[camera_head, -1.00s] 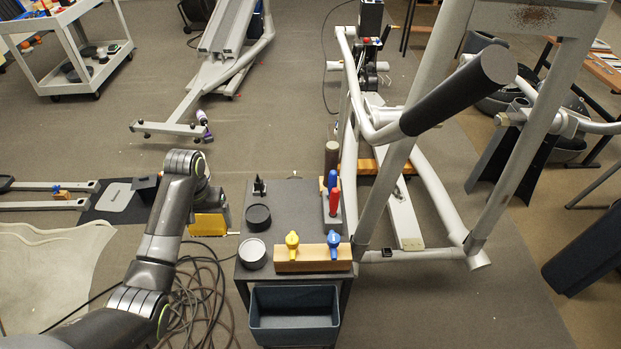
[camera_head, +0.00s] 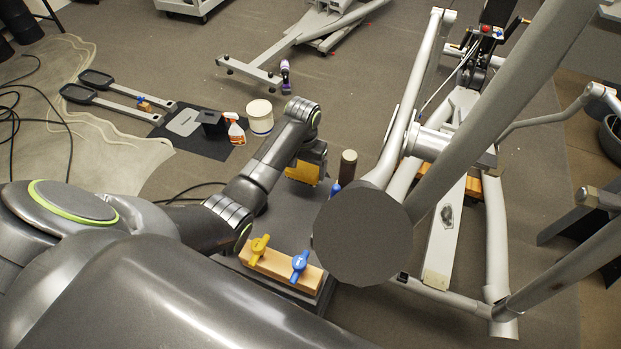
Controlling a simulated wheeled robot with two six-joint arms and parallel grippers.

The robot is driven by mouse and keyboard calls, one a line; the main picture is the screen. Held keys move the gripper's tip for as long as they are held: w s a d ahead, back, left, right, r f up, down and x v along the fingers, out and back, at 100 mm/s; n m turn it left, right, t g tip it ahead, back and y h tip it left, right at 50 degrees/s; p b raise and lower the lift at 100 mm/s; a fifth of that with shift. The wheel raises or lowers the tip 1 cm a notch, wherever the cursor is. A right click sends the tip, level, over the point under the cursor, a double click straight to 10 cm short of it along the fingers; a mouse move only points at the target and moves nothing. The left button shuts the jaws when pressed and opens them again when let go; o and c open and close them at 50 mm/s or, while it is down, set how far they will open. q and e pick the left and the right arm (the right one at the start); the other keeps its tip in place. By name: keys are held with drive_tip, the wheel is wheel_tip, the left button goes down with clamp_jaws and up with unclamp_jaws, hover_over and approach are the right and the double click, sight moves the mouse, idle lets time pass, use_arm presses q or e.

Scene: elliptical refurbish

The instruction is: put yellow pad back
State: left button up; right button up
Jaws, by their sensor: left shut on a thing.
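The yellow pad (camera_head: 303,173) shows as a flat yellow piece under my left gripper (camera_head: 311,162) in the head view. The gripper is shut on it and holds it over the back part of the dark cart top (camera_head: 285,205). My arm and gripper cover part of the pad, and the fingertips are not clear. I cannot tell whether the pad touches the cart top. My right gripper is not in view.
A wooden block with a yellow knob (camera_head: 259,248) and a blue knob (camera_head: 299,264) sits at the cart's front. A spray bottle (camera_head: 235,129) and white tub (camera_head: 260,117) stand beyond.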

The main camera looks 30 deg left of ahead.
sight(305, 187)
use_arm(q)
drive_tip(key=shift+s+f, duration=0.1)
drive_tip(key=shift+f, duration=3)
drive_tip(key=shift+f, duration=0.1)
drive_tip(key=o, duration=0.8)
drive_tip(key=shift+c, duration=0.2)
wheel_tip(305, 187, up, 12)
drive_tip(key=shift+r, duration=0.15)
